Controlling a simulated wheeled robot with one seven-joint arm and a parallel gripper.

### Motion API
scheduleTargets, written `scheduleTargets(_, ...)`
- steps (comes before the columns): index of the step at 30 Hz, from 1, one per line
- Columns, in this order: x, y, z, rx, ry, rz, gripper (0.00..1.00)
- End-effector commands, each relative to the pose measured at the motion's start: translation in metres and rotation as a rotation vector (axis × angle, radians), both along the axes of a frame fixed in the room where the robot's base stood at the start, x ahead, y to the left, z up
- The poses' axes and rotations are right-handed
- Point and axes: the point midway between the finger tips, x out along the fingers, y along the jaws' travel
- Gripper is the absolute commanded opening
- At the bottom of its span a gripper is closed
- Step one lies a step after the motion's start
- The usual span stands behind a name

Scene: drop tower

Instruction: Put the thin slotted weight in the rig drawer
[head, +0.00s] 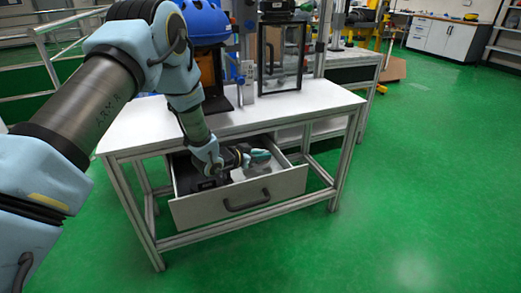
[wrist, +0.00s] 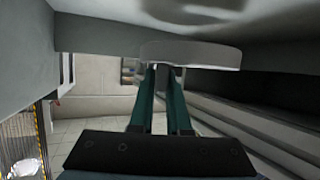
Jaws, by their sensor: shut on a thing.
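The rig drawer (head: 287,188) is pulled open under the white table in the head view, its front panel and handle facing me. My gripper (head: 262,155) is low inside the drawer opening, below the tabletop, pointing right. In the wrist view my gripper (wrist: 163,70) has its two teal fingers shut on a thin pale grey disc, the slotted weight (wrist: 195,54), seen nearly edge-on. Its slot cannot be made out. In the head view the weight is not clearly distinguishable from the gripper and drawer. Whether the weight touches the drawer floor cannot be told.
The white tabletop (head: 318,103) overhangs the back of the drawer, close above my wrist. The green floor (head: 420,190) to the right is clear.

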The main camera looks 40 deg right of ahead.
Motion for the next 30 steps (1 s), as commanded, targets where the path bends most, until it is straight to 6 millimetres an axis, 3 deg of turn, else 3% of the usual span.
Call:
scheduleTargets(5, 0.0, -0.001, -0.006, -0.006, -0.002, -0.001, 0.0)
scheduleTargets(13, 0.0, -0.001, -0.037, -0.006, -0.002, -0.001, 0.0)
scheduleTargets(24, 0.001, -0.001, -0.041, -0.007, -0.002, 0.0, 0.0)
scheduleTargets(25, 0.0, 0.0, -0.043, -0.001, 0.0, 0.0, 0.17)
scheduleTargets(30, 0.0, 0.0, -0.042, -0.001, 0.0, 0.0, 0.36)
